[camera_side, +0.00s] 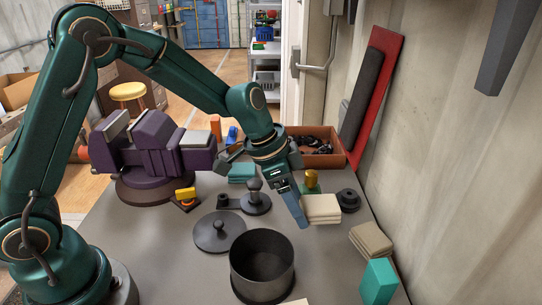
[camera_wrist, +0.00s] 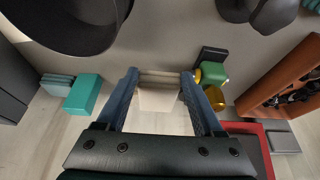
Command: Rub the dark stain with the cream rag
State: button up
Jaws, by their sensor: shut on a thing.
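The cream rag (camera_side: 321,206), a folded stack, is between the fingers of my gripper (camera_side: 300,218) at the right of the bench. In the wrist view the rag (camera_wrist: 158,97) shows between the two blue fingers of my gripper (camera_wrist: 159,74), which are shut on it. I cannot tell whether the rag touches the bench top. I cannot make out the dark stain in either view.
A dark pot (camera_side: 262,279), its lid (camera_side: 212,239) and a teal block (camera_side: 378,282) stand nearer the camera. Another folded beige cloth (camera_side: 371,239) lies right. A green-and-brass item (camera_side: 311,180) and black ring (camera_side: 348,199) are close behind the rag. A brown bin (camera_side: 330,160) stands behind.

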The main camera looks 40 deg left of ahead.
jog(key=shift+r, duration=0.3)
jog(key=shift+r, duration=1.5)
